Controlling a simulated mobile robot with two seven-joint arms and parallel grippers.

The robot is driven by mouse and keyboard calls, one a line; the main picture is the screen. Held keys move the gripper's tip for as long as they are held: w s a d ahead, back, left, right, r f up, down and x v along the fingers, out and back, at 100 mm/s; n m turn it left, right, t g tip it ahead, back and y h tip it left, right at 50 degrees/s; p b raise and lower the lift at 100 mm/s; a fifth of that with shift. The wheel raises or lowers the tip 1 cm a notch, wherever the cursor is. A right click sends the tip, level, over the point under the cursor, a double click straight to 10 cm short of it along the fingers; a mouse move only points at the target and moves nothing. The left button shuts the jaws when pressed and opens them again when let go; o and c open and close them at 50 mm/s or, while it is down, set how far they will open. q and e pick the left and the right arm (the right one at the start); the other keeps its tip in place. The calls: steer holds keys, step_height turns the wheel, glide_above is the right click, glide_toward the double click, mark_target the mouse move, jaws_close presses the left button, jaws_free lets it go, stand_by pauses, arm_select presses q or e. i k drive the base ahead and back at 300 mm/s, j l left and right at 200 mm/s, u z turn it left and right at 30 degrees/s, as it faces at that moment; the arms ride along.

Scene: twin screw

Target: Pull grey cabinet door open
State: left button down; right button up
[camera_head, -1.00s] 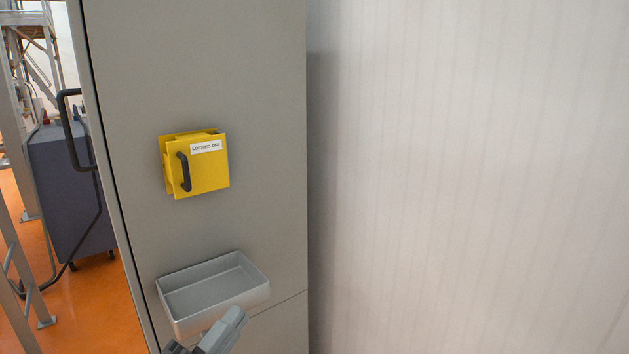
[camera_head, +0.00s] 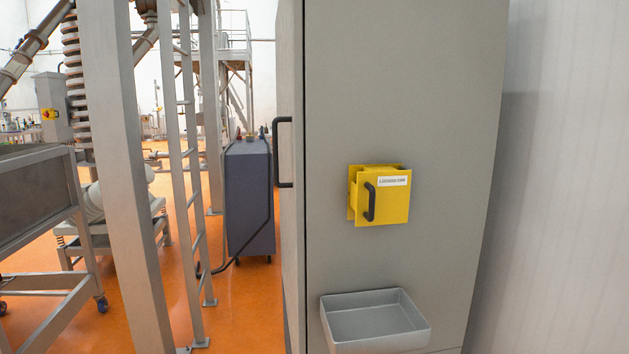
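The grey cabinet (camera_head: 410,110) stands right of centre, with its broad flat face towards me. A narrow grey strip (camera_head: 292,230) runs down its left edge, set off by a thin dark vertical seam. A black bar handle (camera_head: 284,152) juts out to the left from this strip. I see the strip at a steep angle and no clear opening shows at the seam. Neither of my grippers is in view, and nothing touches the handle.
A yellow box (camera_head: 385,205) with a black handle and white label is on the cabinet's broad face, above a grey tray (camera_head: 376,318). A dark cart (camera_head: 250,200), a ladder (camera_head: 190,160) and metal frames stand left. Some orange floor (camera_head: 245,300) is clear.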

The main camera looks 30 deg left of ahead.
mark_target(290, 13)
steer(key=k+j+u, duration=0.1)
steer(key=j+u, duration=0.6)
